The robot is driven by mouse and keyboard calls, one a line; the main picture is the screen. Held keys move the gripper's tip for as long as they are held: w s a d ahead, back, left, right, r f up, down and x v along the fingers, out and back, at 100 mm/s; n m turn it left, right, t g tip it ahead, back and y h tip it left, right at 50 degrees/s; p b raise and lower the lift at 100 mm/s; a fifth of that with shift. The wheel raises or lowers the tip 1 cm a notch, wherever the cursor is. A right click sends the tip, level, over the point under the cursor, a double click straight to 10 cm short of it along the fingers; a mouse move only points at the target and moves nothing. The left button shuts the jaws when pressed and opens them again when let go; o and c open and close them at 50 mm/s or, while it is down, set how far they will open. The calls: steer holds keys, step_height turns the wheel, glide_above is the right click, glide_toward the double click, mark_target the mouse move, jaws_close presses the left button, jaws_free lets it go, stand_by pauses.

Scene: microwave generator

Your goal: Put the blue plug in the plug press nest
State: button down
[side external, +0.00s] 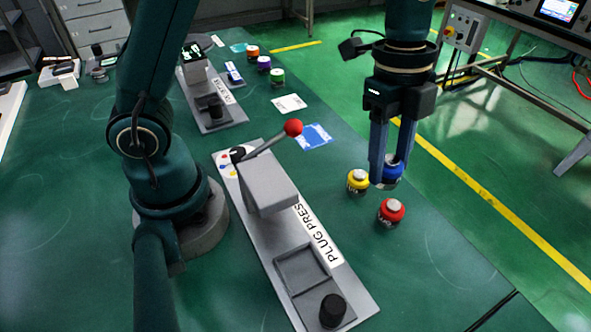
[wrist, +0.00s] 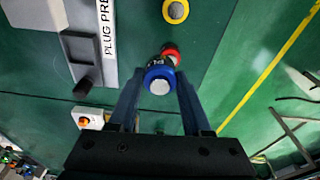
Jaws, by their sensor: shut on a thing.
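The blue plug (side external: 394,170) is between the fingertips of my gripper (side external: 388,178), which is shut on it; a finger hides part of it in the side view. The wrist view shows the blue plug (wrist: 159,78) with its pale top between both fingers (wrist: 158,100). I cannot tell whether it touches the table. The plug press (side external: 262,190) is a grey base with a block and a red-balled lever. Its square recess (side external: 300,268), which looks like the nest, is empty. A black cylinder (side external: 332,310) stands at the near end.
A red plug (side external: 391,211) and a yellow plug (side external: 358,180) stand close to the blue one. A blue card (side external: 314,137) lies behind the press. A second grey station (side external: 212,100) and several plugs are farther back. Table between plugs and press is clear.

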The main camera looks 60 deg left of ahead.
steer(key=s+d+f+m+g+y, duration=0.1)
steer(key=s+d+m+g, duration=0.15)
steer(key=s+m, duration=1.2)
steer(key=shift+t, duration=0.45)
steer(key=shift+s+d+f, duration=0.1)
steer(key=shift+d+f, duration=0.05)
steer(key=shift+f, duration=0.8)
steer(key=shift+s+d+f, duration=0.15)
steer(key=shift+f, duration=0.75)
steer(key=shift+s+d+f, duration=0.1)
steer(key=shift+d+f, duration=0.05)
steer(key=shift+f, duration=0.8)
steer(key=shift+f, duration=0.55)
steer(key=shift+c, duration=1.3)
jaws_free()
steer(key=shift+r, duration=0.1)
